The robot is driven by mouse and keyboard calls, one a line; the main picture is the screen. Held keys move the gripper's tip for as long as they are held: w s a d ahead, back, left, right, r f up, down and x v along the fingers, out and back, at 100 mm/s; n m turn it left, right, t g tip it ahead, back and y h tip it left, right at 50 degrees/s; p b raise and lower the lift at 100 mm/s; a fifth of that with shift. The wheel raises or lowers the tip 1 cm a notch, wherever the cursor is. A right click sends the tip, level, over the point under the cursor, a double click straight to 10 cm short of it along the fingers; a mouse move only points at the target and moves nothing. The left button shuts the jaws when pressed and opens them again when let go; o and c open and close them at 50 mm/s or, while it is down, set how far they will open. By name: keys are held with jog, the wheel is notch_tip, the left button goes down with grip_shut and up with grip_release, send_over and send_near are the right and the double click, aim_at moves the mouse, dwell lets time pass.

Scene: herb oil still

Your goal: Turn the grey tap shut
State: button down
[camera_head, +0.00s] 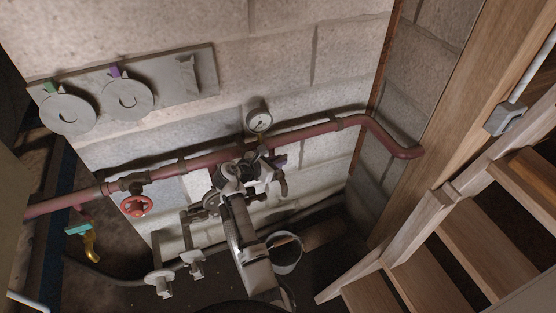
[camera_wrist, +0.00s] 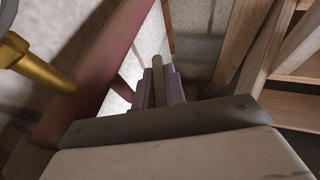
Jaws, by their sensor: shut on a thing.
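The grey tap shows in the wrist view as a narrow grey-tan lever (camera_wrist: 158,68) standing between the two fingers of my gripper (camera_wrist: 159,88). The fingers are closed on it from both sides. Its lower part is hidden behind the gripper's dark front plate. In the head view my gripper (camera_head: 272,170) is at the red pipe (camera_head: 310,133), just below the round gauge (camera_head: 258,121). My own arm and gripper hide most of the tap there, so I cannot tell how far it is turned.
A red handwheel (camera_head: 137,206) and a yellow lever (camera_head: 90,245) are on the left. A plate with two grey discs (camera_head: 128,100) is on the wall above. A bucket (camera_head: 287,254) stands below. Wooden stairs (camera_head: 445,255) fill the right. The gauge's brass stem (camera_wrist: 42,70) is close by.

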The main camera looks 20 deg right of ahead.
jog(key=c, duration=1.5)
grip_release()
jog(key=shift+o, duration=0.2)
jog(key=b+v, duration=0.1)
jog(key=v, duration=1.3)
jog(key=shift+s+f+b, duration=0.1)
jog(key=shift+b, duration=0.2)
